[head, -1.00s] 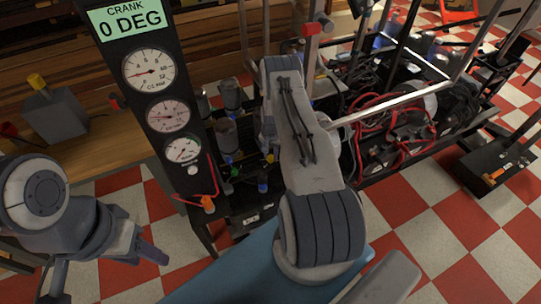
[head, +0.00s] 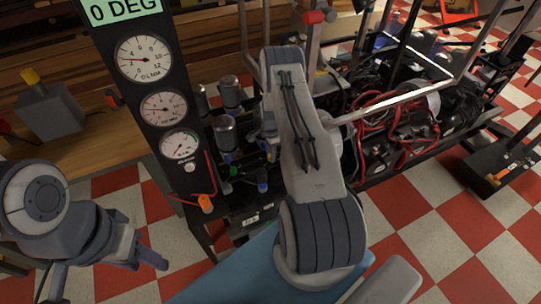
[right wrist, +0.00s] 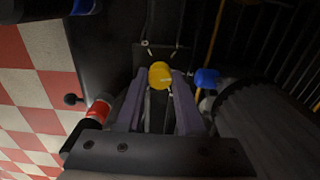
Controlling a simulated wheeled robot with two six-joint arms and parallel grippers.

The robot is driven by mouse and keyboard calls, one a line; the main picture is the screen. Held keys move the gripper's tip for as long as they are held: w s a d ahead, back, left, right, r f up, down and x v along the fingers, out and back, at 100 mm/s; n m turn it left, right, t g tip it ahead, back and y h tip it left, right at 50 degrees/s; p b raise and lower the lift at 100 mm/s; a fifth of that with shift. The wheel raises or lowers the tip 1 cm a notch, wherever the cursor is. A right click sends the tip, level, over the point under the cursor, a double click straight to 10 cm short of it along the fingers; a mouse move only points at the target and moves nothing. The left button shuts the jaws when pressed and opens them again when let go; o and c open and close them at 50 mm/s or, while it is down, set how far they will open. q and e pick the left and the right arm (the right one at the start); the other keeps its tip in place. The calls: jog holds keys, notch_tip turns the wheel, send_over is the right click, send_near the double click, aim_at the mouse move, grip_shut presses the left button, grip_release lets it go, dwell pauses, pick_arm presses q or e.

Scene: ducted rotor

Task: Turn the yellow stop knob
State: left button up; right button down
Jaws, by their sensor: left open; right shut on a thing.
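The yellow stop knob (right wrist: 160,75) shows in the right wrist view, end-on, between the fingertips of my right gripper (right wrist: 158,85). The purple fingers are shut on it from both sides. In the head view my right forearm covers most of that gripper, and I cannot make out the held knob there. My left gripper (head: 148,259) hangs at the lower left of the head view, open, empty and away from the machine.
A black gauge panel (head: 152,100) stands left of my right arm. A red-tipped cylinder (right wrist: 99,111) and a blue part (right wrist: 207,77) flank the right gripper. A grey box with a yellow top (head: 50,112) stands on the wooden bench. Tubular frame bars cross the right side.

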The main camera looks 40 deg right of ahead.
jog(key=m+b, duration=0.1)
jog(key=m, duration=0.2)
jog(key=shift+m, duration=0.4)
jog(key=m, duration=0.3)
jog(key=shift+w+m+b, duration=0.1)
jog(key=shift+m+b, duration=0.2)
jog(key=m, duration=0.6)
jog(key=shift+b, duration=0.4)
jog(key=shift+m, duration=0.3)
jog(key=c, duration=0.5)
grip_release()
notch_tip(320, 180, up, 10)
jog(key=shift+r+p, duration=0.25)
jog(key=shift+p, duration=0.35)
